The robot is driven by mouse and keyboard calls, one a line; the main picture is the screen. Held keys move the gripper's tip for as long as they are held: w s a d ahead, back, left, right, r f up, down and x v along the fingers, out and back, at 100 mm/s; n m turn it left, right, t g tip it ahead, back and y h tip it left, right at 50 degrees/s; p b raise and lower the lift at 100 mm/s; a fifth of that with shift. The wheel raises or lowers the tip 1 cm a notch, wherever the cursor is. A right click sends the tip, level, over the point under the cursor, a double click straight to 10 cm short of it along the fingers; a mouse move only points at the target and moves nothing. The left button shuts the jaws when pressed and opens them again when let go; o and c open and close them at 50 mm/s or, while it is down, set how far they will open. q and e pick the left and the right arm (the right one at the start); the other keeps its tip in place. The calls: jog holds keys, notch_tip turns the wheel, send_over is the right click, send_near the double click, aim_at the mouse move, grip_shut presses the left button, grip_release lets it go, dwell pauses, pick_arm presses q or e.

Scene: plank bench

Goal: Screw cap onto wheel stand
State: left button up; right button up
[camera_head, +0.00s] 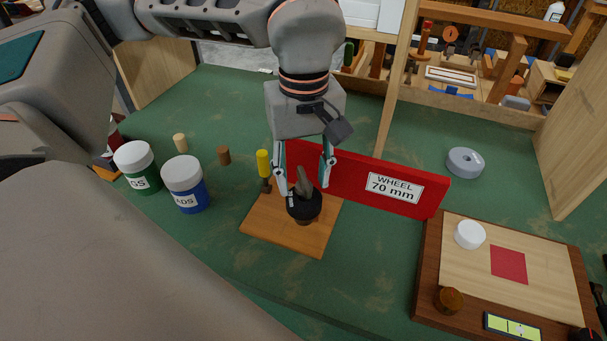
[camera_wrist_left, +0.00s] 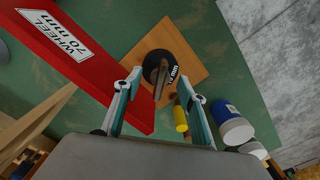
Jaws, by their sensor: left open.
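The wheel stand has a square wooden base (camera_head: 290,238) on the green bench. A round black part with white lettering (camera_head: 304,208) sits on it, with a grey upright fin (camera_head: 304,181) on top. I cannot tell which part is the cap. My left gripper (camera_head: 303,187) points down over the stand, open, one finger on either side of the fin. In the left wrist view the fin (camera_wrist_left: 160,80) stands between the open fingertips (camera_wrist_left: 160,77), apparently with gaps, above the black part (camera_wrist_left: 154,60). My right gripper is not in view.
A red "WHEEL 70 mm" board (camera_head: 345,177) stands close behind the stand. A yellow-handled tool (camera_head: 263,163) is close at its left. Two white-lidded jars (camera_head: 187,184) are farther left. A wooden tray (camera_head: 430,265) and a grey ring (camera_head: 465,162) are at right.

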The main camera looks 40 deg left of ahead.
aim_at(304, 176)
pick_arm(q)
notch_tip(304, 176, up, 12)
dwell(0.4)
jog(key=shift+f, duration=0.1)
